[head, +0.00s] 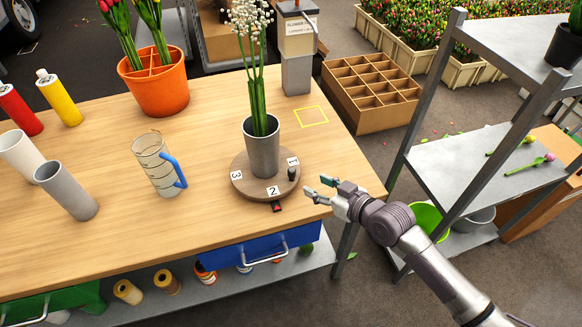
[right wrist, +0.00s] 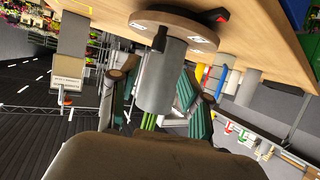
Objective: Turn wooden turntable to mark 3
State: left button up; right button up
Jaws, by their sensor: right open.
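The round wooden turntable (head: 245,186) sits near the table's right front corner. It carries white cards marked 1 (head: 293,161), 2 (head: 272,191) and 3 (head: 237,174). A black peg (head: 291,174) stands on it by card 1. A red and black pointer (head: 277,207) lies at its front edge, nearest card 2. A grey vase (head: 262,148) with white flowers stands upright on the turntable. My right gripper (head: 318,189) is open and empty, apart from the peg, to its right. The right wrist view shows the turntable (right wrist: 172,27) and peg (right wrist: 159,38) upside down. My left gripper is out of view.
A clear measuring jug (head: 157,165) with a blue handle stands left of the turntable. A yellow square outline (head: 311,117) is on the tabletop behind. A metal shelf (head: 450,165) stands right.

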aim_at(294, 174)
jog(key=x, duration=1)
jog(key=shift+w+f, duration=0.15)
jog(key=shift+f, duration=0.05)
jog(key=shift+w+a+f, duration=0.25)
jog(key=shift+w+a, duration=0.15)
jog(key=shift+w, duration=0.15)
grip_shut()
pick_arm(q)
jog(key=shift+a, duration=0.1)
